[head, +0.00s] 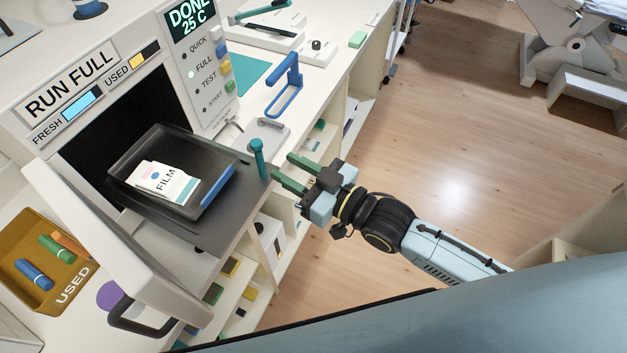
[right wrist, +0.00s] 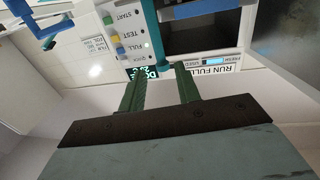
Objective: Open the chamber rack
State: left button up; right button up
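The chamber (head: 95,125) is a dark opening in a white machine, and its white door (head: 125,245) stands open. A dark grey rack (head: 195,235) sticks out of the opening, with a teal upright handle (head: 256,150) at its right corner. A black tray (head: 140,150) with a blue front edge sits on the rack and holds a white FILM packet (head: 165,183). My right gripper (head: 282,167) is just right of the handle, its green fingers apart with nothing visible between them. In the right wrist view the handle (right wrist: 146,25) shows beyond the open fingers. My left gripper is not in view.
The display reads DONE 25 C (head: 190,18), beside several coloured buttons. A blue stand (head: 287,85) and a small pale tray (head: 268,133) are on the counter behind. A brown USED bin (head: 45,250) is at lower left. The floor (head: 430,130) at right is clear.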

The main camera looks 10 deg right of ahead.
jog(key=v, duration=0.5)
jog(key=shift+s+d, duration=0.1)
jog(key=shift+s, duration=0.05)
jog(key=s+d+f+m+g+h+b, duration=0.15)
jog(key=d+f+h+b, duration=0.35)
jog(key=f, duration=1.3)
jog(key=s+d+f+m+g+h+b, duration=0.1)
jog(key=d+f+m+g+h, duration=0.2)
jog(key=d+f, duration=0.95)
jog(key=s+a+f+g+h+b, duration=0.1)
jog(key=s+f+h, duration=0.1)
jog(key=s+f, duration=0.6)
jog(key=s+f+g+h+b, duration=0.1)
jog(key=s+f+g+b, duration=0.15)
jog(key=f, duration=0.95)
jog(key=s+f+g, duration=0.1)
jog(key=s+f, duration=0.2)
jog(key=s, duration=0.3)
jog(key=s+f+m+g+b, duration=0.1)
jog(key=s+f+g, duration=0.1)
jog(key=s, duration=0.5)
jog(key=s+f+g+h, duration=0.1)
jog(key=s+f, duration=0.3)
jog(key=s, duration=0.3)
jog(key=shift+s+a+f, duration=0.2)
jog(key=shift+s+a, duration=0.05)
jog(key=shift+a, duration=0.1)
